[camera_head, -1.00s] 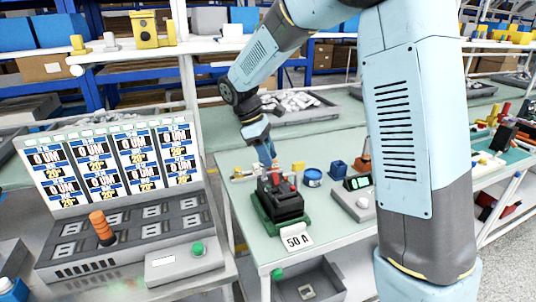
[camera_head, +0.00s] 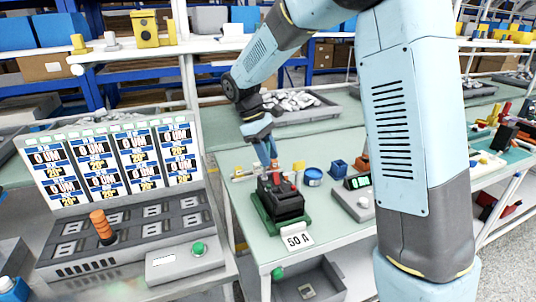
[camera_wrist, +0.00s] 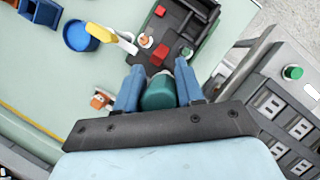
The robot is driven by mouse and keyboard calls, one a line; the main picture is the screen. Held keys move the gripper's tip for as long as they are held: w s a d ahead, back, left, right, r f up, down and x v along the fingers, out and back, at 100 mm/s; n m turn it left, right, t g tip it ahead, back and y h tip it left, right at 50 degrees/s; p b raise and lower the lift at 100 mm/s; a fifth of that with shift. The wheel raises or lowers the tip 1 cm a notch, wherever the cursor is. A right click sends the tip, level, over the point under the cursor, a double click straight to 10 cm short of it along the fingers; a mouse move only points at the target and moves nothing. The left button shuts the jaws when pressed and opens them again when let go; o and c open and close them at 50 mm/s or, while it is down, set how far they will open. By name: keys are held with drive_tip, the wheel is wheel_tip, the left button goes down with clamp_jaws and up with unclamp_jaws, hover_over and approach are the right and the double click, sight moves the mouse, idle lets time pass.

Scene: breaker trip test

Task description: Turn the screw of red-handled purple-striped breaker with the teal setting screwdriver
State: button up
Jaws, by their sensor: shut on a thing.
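My gripper (camera_wrist: 158,78) is shut on the teal screwdriver (camera_wrist: 158,95), whose handle shows between the two blue fingers in the wrist view. Its tip is hidden. A black breaker (camera_head: 287,203) with red parts sits in a green holder (camera_head: 266,222) on the table. In the head view my gripper (camera_head: 266,150) is just above and behind the breaker. I cannot make out a purple stripe.
A test console (camera_head: 125,240) stands on the left.

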drive_tip(key=shift+r, duration=0.15)
drive_tip(key=shift+r, duration=1)
drive_tip(key=shift+r, duration=2.5)
